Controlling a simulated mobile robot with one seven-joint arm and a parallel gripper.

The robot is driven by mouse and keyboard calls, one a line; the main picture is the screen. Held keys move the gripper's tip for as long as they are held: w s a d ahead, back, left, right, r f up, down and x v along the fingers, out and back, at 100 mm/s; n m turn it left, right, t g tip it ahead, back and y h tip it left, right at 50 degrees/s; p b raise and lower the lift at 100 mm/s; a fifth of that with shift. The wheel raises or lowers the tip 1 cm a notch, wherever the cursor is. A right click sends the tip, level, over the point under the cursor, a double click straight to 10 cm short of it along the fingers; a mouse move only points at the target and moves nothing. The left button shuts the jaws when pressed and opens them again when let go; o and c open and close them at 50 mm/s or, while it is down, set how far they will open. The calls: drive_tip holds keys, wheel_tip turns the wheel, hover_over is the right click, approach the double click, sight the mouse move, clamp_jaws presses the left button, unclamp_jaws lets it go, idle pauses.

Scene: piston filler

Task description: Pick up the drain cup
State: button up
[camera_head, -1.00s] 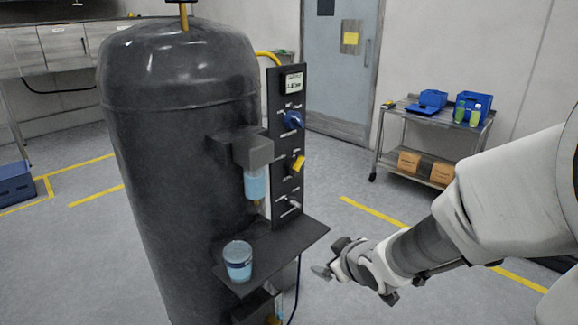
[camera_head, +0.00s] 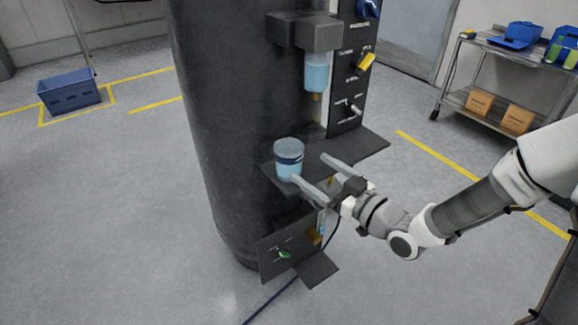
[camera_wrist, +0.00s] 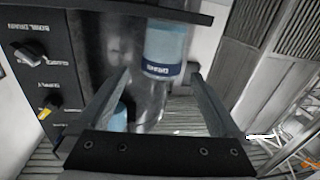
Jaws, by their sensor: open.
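The drain cup (camera_head: 288,160) is a clear light-blue cup with a dark blue band. It stands upright on the left part of the filler's dark shelf (camera_head: 358,143). In the wrist view, which is upside down, the drain cup (camera_wrist: 166,48) shows its label on the band. My gripper (camera_head: 311,169) is open and empty, at the shelf's front edge, right of the cup. In the wrist view my gripper (camera_wrist: 160,75) has its two fingers on either side of the cup in the picture, with the cup seemingly just beyond the tips. Contact cannot be told.
A blue cylinder (camera_head: 317,72) hangs from the filler head above the shelf. The control panel (camera_head: 346,88) with knobs rises at the shelf's back right. A lower box with a green control (camera_head: 285,254) sits below. A cart (camera_head: 494,50) stands far right; a blue crate (camera_head: 69,94) is far left.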

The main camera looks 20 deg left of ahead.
sight(280, 146)
drive_tip(key=b+x, duration=0.1)
drive_tip(key=x, duration=0.5)
drive_tip(key=b+x, duration=0.2)
drive_tip(key=x, duration=0.3)
drive_tip(key=shift+a+r, duration=0.2)
drive_tip(key=shift+a, duration=0.1)
drive_tip(key=c, duration=1.2)
